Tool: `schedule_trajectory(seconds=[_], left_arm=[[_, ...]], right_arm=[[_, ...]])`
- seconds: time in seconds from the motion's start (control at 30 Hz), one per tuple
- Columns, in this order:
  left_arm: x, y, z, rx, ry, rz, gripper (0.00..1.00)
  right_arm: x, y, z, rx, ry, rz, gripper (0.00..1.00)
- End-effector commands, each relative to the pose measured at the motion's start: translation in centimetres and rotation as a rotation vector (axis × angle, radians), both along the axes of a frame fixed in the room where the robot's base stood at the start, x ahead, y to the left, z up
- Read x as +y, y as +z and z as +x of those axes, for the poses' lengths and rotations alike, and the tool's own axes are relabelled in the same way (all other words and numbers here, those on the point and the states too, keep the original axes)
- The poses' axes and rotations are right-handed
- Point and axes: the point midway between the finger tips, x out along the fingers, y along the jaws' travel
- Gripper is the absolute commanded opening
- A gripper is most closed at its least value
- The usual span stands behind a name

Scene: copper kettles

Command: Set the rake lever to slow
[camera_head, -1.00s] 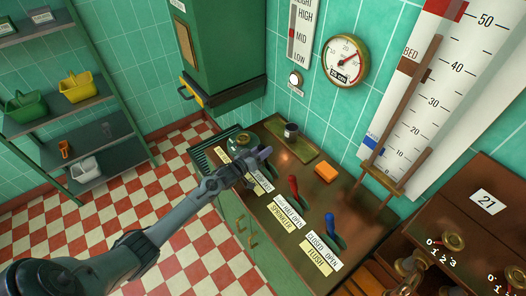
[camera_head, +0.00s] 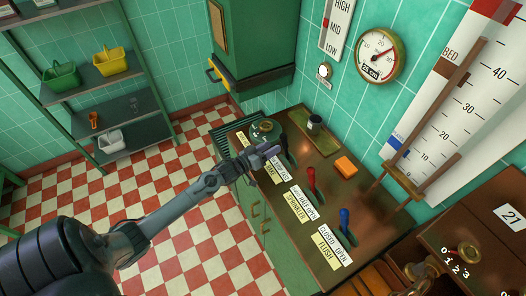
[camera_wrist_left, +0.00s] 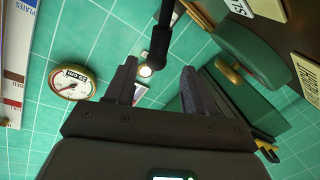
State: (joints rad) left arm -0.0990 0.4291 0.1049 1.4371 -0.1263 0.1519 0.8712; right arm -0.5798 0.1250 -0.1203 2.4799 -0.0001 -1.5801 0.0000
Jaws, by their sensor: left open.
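The black rake lever (camera_head: 290,152) stands on the brown console, left of the red lever, in the head view. Its label (camera_head: 276,172) is partly covered by my gripper, so its setting words are hard to read. My left gripper (camera_head: 267,154) is at the lever's left side, just above the console. In the left wrist view the dark lever (camera_wrist_left: 160,42) shows beyond and between the two spread fingertips (camera_wrist_left: 158,70). The gripper is open, with nothing held. I cannot tell whether a finger touches the lever. My right gripper is in neither view.
The red sprinkler lever (camera_head: 311,180) and blue flush lever (camera_head: 344,220) stand to the right. An orange block (camera_head: 345,166), a small dark jar (camera_head: 314,123) and a round brass-green object (camera_head: 265,130) sit on the console. A green cabinet (camera_head: 255,45) hangs behind.

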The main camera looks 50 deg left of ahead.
Motion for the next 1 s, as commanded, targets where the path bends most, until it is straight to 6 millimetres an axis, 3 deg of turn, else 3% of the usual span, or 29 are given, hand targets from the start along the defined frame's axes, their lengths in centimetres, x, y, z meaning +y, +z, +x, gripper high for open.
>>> schedule_trajectory(seconds=[0.1,0.3,0.8,1.0], left_arm=[[0.0,0.1,-1.6,0.001,0.0,-0.001,0.54],[0.1,0.2,-2.9,0.0,0.0,-0.001,0.54],[0.1,0.2,-3.1,0.001,0.0,-0.001,0.54],[-0.6,-2.1,-4.9,0.042,0.001,-0.016,0.54]], right_arm=[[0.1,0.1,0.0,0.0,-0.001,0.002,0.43],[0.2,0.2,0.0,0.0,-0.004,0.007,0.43],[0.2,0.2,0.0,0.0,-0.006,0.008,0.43],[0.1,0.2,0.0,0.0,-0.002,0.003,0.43]])
